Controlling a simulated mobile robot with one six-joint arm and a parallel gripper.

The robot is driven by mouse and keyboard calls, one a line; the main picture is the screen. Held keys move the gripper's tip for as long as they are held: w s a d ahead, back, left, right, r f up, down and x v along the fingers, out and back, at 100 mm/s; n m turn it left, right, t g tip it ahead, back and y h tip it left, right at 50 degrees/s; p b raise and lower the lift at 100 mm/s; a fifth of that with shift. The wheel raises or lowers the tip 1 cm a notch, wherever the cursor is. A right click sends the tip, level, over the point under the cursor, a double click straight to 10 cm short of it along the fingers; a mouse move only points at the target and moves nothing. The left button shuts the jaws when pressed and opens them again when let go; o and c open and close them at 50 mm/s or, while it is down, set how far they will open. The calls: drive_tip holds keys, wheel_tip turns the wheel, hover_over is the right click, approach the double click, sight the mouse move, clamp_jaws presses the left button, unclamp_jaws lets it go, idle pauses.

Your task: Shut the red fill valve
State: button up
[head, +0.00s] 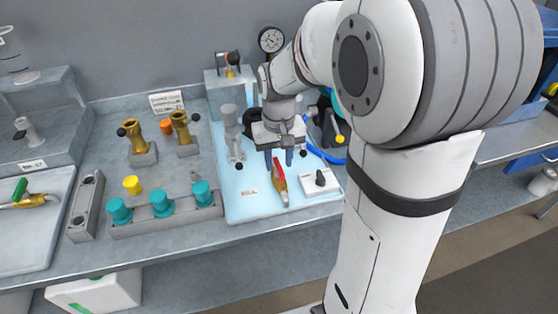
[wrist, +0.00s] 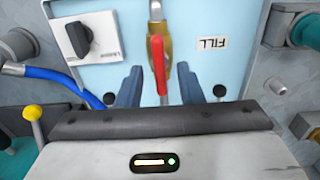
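The red fill valve has a red lever handle (wrist: 158,64) on a brass body (wrist: 152,45), beside a label reading FILL (wrist: 212,43) in the wrist view. The lever runs in line with the brass body. In the head view the red handle (head: 279,170) and brass body (head: 283,190) lie on the light blue panel (head: 245,205). My gripper (wrist: 162,88) is open, its two blue fingers on either side of the lever with gaps showing. In the head view my gripper (head: 279,163) is above the panel at the lever's end. Contact with the lever cannot be seen.
A white box with a black knob (head: 320,179) sits right of the valve. A blue hose (head: 325,155) and a yellow-tipped lever (head: 340,138) are behind it. Grey fittings (head: 234,145) stand to the left. Teal-capped parts (head: 161,203) stand further left. A pressure gauge (head: 271,40) is at the back.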

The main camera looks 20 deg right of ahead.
drive_tip(key=shift+f, duration=0.5)
drive_tip(key=shift+c, duration=0.3)
clamp_jaws()
